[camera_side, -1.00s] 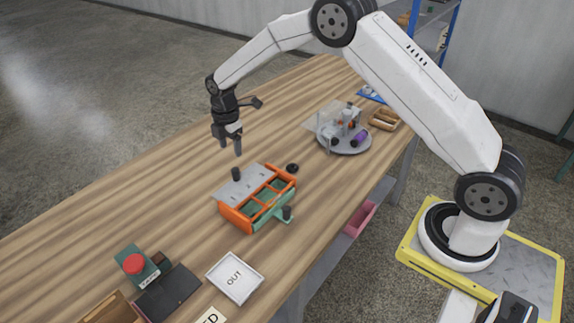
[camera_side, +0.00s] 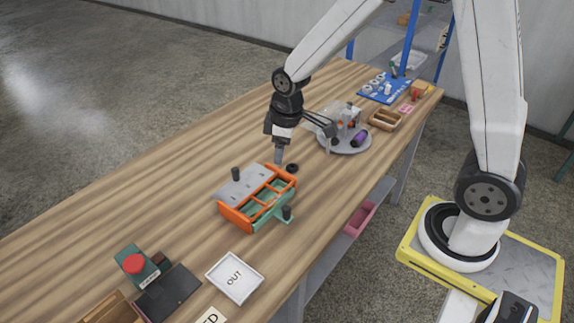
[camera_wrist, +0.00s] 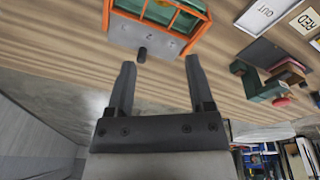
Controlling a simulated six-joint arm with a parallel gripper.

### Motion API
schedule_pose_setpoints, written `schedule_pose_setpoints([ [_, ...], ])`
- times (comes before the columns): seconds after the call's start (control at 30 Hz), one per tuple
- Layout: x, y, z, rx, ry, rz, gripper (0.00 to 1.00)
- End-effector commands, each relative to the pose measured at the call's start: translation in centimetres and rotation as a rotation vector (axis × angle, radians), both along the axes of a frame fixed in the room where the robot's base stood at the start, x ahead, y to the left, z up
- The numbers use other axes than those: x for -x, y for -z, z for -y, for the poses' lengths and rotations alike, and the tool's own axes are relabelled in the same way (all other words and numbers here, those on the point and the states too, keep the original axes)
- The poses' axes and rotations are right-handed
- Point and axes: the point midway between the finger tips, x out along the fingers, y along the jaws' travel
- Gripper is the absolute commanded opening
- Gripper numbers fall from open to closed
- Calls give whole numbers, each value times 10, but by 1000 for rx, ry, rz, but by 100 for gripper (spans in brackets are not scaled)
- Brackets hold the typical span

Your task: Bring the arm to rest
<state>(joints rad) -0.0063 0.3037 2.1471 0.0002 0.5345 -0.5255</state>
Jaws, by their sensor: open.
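My gripper (camera_side: 279,157) hangs pointing down at the far edge of the orange and green frame (camera_side: 246,216) in the side view. In the wrist view my gripper (camera_wrist: 158,68) shows two separated fingers with nothing between them except the view of the table beyond. The frame has a grey plate (camera_side: 241,186) with a black peg (camera_side: 236,174) on it. The frame also shows at the top of the wrist view (camera_wrist: 190,42). I cannot tell how high my fingertips are above the table. No hanging hose can be made out.
A black round piece (camera_side: 292,168) lies close to my gripper. A grey turntable (camera_side: 345,147) with several parts stands behind it. A white OUT tray (camera_side: 235,278) and a red button box (camera_side: 134,264) are at the front. The left of the wooden table (camera_side: 110,215) is clear.

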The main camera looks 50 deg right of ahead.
Motion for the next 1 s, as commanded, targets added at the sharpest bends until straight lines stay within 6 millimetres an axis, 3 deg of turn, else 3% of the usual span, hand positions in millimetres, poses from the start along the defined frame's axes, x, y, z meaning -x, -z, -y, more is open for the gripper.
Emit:
schedule_pose_setpoints([
  [0.2, 57, -4, 2, -47, 268, 40, 68],
  [0.4, 94, -3, 2, -85, 450, 65, 68],
  [0.6, 109, -1, 3, -101, 521, 73, 68],
  [1.0, 109, -1, 2, -102, 524, 73, 68],
])
